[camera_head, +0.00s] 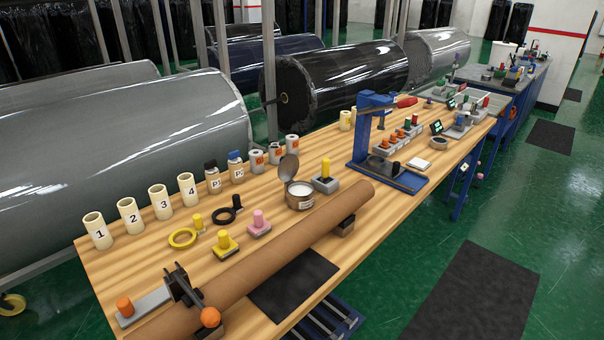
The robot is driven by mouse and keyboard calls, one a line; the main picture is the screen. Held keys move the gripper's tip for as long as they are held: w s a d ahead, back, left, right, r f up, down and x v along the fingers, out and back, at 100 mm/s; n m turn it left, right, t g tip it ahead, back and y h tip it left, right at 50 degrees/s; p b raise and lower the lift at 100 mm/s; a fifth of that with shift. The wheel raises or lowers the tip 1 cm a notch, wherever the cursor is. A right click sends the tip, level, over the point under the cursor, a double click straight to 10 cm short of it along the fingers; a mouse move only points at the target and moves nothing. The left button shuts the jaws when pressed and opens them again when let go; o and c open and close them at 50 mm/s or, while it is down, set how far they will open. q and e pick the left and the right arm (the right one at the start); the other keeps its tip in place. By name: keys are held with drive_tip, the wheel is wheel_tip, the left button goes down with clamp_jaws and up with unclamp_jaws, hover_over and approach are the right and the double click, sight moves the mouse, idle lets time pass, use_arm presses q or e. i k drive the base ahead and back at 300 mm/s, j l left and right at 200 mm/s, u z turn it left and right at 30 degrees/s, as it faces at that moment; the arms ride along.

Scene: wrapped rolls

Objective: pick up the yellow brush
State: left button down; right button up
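A yellow block with an upright yellow knob (225,244) stands on the wooden table, left of the brown roll; it looks like the yellow brush. A similar pink one (259,224) stands to its right. Another item with a yellow knob on a grey base (325,180) stands farther back, beside an open round tin (299,194). A yellow ring with a yellow handle (183,238) lies to the left of the yellow block. Neither of my grippers is in view.
A long brown roll (265,255) lies along the table (130,265). A black-and-orange device (183,288) stands at the near end. Numbered cream cylinders (160,201) line the back edge. A blue press (368,140) stands farther right.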

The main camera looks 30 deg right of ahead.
sight(326, 165)
drive_tip(key=i+l+u, duration=0.15)
drive_tip(key=l+u, duration=0.3)
drive_tip(key=l, duration=0.15)
drive_tip(key=l+u, duration=0.4)
drive_tip(key=l, duration=0.2)
drive_tip(key=i+l, duration=0.05)
